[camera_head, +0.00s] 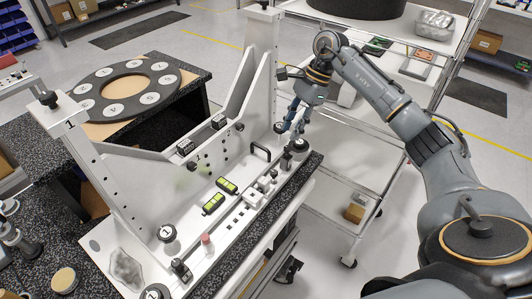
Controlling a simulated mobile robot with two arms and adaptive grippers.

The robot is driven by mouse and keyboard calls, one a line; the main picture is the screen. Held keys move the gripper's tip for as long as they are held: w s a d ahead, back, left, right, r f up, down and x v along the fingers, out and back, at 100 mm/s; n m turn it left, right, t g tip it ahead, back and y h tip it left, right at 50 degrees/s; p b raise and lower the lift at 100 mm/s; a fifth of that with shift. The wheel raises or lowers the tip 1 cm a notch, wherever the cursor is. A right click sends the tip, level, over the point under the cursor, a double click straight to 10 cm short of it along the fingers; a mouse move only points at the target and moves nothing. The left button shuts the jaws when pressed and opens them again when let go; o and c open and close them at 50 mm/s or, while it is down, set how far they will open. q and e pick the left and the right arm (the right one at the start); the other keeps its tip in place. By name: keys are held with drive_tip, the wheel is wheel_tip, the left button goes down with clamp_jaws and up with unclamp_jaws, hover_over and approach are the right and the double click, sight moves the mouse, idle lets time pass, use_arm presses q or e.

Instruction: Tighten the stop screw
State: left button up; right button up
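The white mirror fixture (150,163) stands on a dark speckled table, with a tall upright at its left and at its far end. Several black-knobbed screws show on it; I cannot tell which is the stop screw. One black knob (298,146) is at the base's far right end, beside a black handle (262,151). My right gripper (291,128) points down by the far upright, just above and left of that knob. Its fingers look apart, with nothing clearly held. Whether a fingertip touches the fixture is unclear. My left gripper is not identifiable in view.
A dark ring plate (127,89) with white discs lies on the table behind. A wire cart (345,190) stands right of the fixture. Grey parts (22,240) sit at the left edge.

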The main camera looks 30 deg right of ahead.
drive_tip(key=p, duration=0.3)
approach(275, 171)
drive_tip(key=p+x, duration=0.1)
drive_tip(key=x, duration=0.3)
drive_tip(key=shift+a, duration=0.1)
drive_tip(key=p+x, duration=0.1)
drive_tip(key=x, duration=0.2)
drive_tip(key=shift+f, duration=0.1)
drive_tip(key=shift+s+a+f+p, duration=0.1)
drive_tip(key=shift+f+p, duration=0.1)
drive_tip(key=shift+p, duration=0.1)
drive_tip(key=shift+f, duration=0.15)
drive_tip(key=shift+c, duration=1)
use_arm(q)
drive_tip(key=s+r, duration=0.3)
drive_tip(key=r, duration=0.2)
drive_tip(key=shift+s+r, duration=0.15)
drive_tip(key=shift+r, duration=0.1)
use_arm(e)
clamp_jaws()
